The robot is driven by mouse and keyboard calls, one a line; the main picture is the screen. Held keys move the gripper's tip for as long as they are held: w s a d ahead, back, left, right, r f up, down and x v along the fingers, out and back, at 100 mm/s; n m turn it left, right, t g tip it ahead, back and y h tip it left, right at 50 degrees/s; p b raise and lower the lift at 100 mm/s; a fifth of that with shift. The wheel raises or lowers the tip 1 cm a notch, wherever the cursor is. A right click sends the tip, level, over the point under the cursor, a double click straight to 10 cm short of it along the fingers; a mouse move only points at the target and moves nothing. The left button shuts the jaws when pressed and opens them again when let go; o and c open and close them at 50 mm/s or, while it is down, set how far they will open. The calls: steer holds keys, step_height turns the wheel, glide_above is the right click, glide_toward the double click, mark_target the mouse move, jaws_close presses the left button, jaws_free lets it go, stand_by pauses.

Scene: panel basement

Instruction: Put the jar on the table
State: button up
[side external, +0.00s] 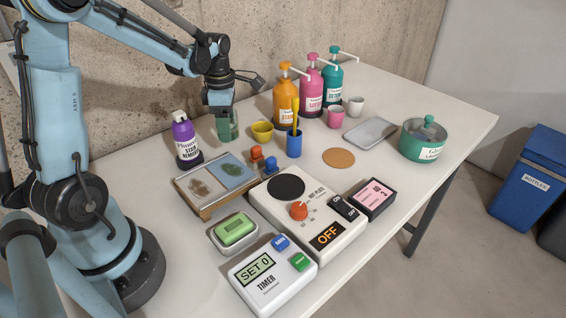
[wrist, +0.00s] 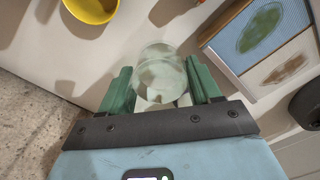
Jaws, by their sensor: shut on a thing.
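A clear glass jar (wrist: 160,72) sits between the green fingers of my gripper (wrist: 160,86) in the wrist view. My gripper is shut on it. In the side view my gripper (side external: 223,112) points down over the back left of the white table (side external: 390,207), and the jar (side external: 230,128) shows at its fingers, partly hidden by them. I cannot tell whether the jar's base touches the table.
A yellow bowl (side external: 262,132) stands just right of the jar, and a purple bottle (side external: 185,138) stands to its left. A framed tray (side external: 207,212) lies in front. A blue pen cup (side external: 294,145) and pump bottles (side external: 286,97) stand further right.

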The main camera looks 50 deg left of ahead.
steer(key=shift+a+f, duration=0.35)
steer(key=shift+a, duration=0.05)
steer(key=shift+f, duration=1.9)
steer(key=o, duration=1.2)
steer(key=shift+f, duration=0.15)
step_height(320, 180, up, 12)
steer(key=s+d+m+t, duration=0.2)
steer(key=d+m, duration=0.4)
steer(key=m, duration=0.3)
steer(key=s+d+m+t, duration=0.2)
steer(key=d+m, duration=0.4)
steer(key=m, duration=0.3)
steer(key=s+d+m+t, duration=0.2)
steer(key=d+m, duration=0.4)
steer(key=m, duration=0.4)
steer(key=shift+r+t, duration=0.4)
steer(key=shift+t, duration=0.2)
